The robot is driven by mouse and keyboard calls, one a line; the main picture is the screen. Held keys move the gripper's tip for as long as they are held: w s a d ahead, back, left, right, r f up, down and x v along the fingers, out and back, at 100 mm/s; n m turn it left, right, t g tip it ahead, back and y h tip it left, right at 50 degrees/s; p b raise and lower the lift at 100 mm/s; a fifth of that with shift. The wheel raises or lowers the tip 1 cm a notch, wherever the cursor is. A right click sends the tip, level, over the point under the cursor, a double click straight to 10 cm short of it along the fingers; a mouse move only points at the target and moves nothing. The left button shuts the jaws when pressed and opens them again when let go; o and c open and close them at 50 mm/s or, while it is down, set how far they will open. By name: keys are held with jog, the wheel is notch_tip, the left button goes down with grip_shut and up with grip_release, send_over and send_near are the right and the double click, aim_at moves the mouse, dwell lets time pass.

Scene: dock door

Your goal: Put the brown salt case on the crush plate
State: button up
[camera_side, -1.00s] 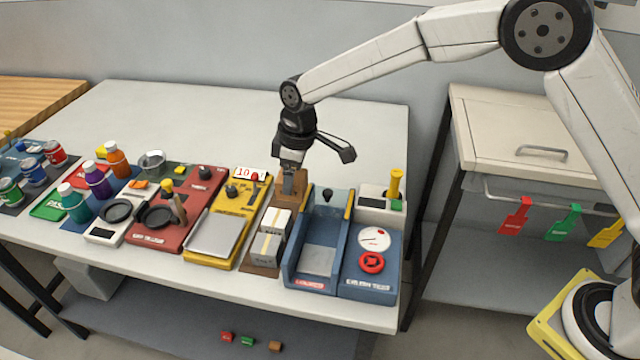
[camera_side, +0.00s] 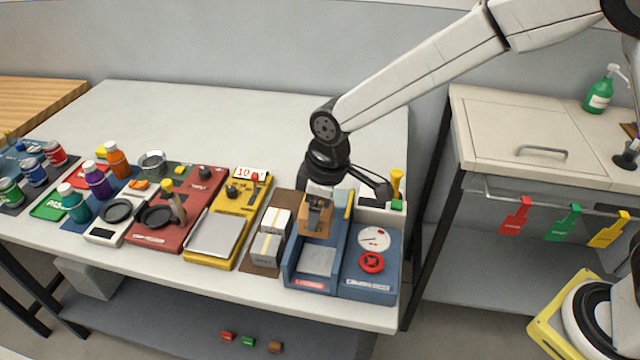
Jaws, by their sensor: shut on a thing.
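The brown salt case (camera_side: 314,220) is in my gripper (camera_side: 319,200), which is shut on it. The case hangs over the back part of the blue crush tester with raised side walls. The crush plate (camera_side: 316,261), a grey square, lies in front of the case and below it and is bare. I cannot tell how high the case is above the tester. My gripper's fingers are partly hidden by the case and the arm.
A blue panel with a dial (camera_side: 374,239) and red handwheel (camera_side: 371,263) adjoins on the right. A yellow scale unit (camera_side: 219,233) is further left. The rear table is clear.

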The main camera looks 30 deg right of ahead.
jog(key=shift+f, duration=4.9)
jog(key=o, duration=1.2)
jog(key=shift+f, duration=0.15)
jog(key=shift+s+d+r, duration=0.2)
jog(key=shift+r, duration=1.85)
jog(key=shift+s+d+r, duration=0.25)
jog(key=shift+r, duration=1.75)
jog(key=shift+s+d+r, duration=0.2)
jog(key=shift+r, duration=1.85)
